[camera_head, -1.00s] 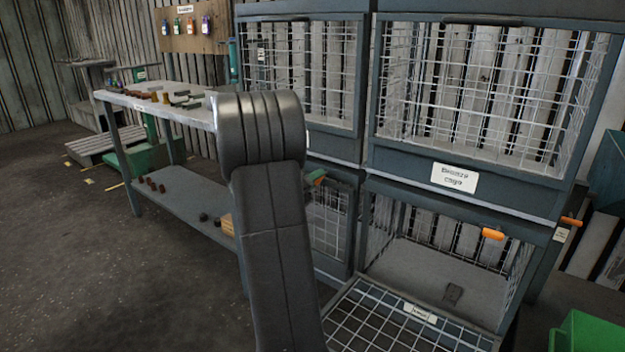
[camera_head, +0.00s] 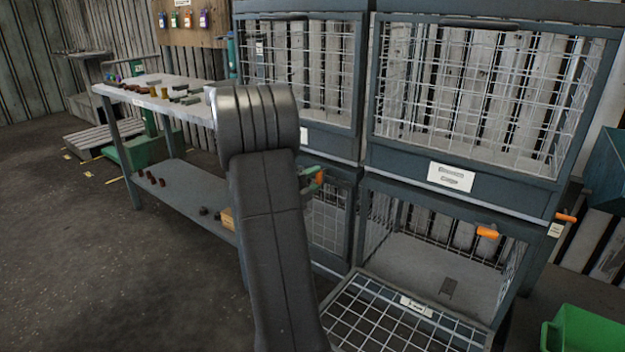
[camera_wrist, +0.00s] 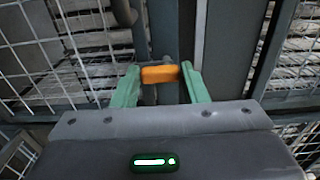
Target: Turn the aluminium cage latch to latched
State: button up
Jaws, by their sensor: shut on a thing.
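An orange latch handle (camera_wrist: 160,74) lies between the two green fingers of my gripper (camera_wrist: 158,84) in the wrist view. The fingers are closed against its ends, and the handle looks level in that view. It sits in front of a dark grey post between mesh panels. In the head view, the orange handle (camera_head: 320,177) and my green fingertips (camera_head: 309,178) show just right of my arm, at the lower left cage (camera_head: 330,215). My arm hides part of that cage. I cannot read a label naming the aluminium cage.
The lower right cage (camera_head: 440,265) stands open, its mesh door (camera_head: 385,315) folded down in front. Other orange handles show on its front (camera_head: 487,232) and at the right side (camera_head: 566,217). A workbench (camera_head: 150,98) stands left, a green bin (camera_head: 580,330) lower right.

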dwell(0.3)
jog(key=o, duration=1)
jog(key=shift+s+a, duration=0.1)
jog(key=p+v, duration=0.1)
jog(key=v, duration=1.2)
jog(key=shift+s+a, duration=0.15)
jog(key=shift+s, duration=0.15)
jog(key=shift+w, duration=0.1)
jog(key=b+x, duration=0.1)
jog(key=x, duration=1.2)
jog(key=shift+w+d, duration=0.25)
jog(key=shift+w, duration=0.05)
